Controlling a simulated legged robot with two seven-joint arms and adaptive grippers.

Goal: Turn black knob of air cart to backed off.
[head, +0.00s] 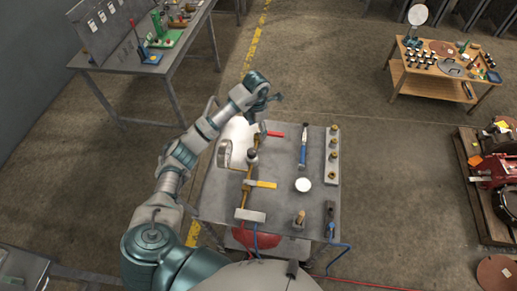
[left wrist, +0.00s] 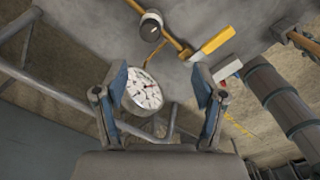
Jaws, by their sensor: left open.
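The air cart (head: 215,195) has a grey top with a brass pipe running along its left part. The black knob (head: 252,154) sits on this pipe, between a red lever and a yellow lever. In the left wrist view the dark round knob (left wrist: 151,27) shows near the top, beyond the fingers. A white dial gauge (left wrist: 145,88) shows between the fingers there, joined to the pipe by a thin brass tube. My left gripper (head: 268,97) is past the cart's far edge, apart from the knob. Its fingers (left wrist: 160,78) are spread and empty. My right gripper is not in view.
The yellow lever (head: 264,184) and red lever (head: 276,134) stick out near the knob. A blue-handled tool (head: 303,146), a white round item (head: 303,185) and several brass fittings (head: 332,154) occupy the cart's right part. Blue and red hoses hang at the near edge.

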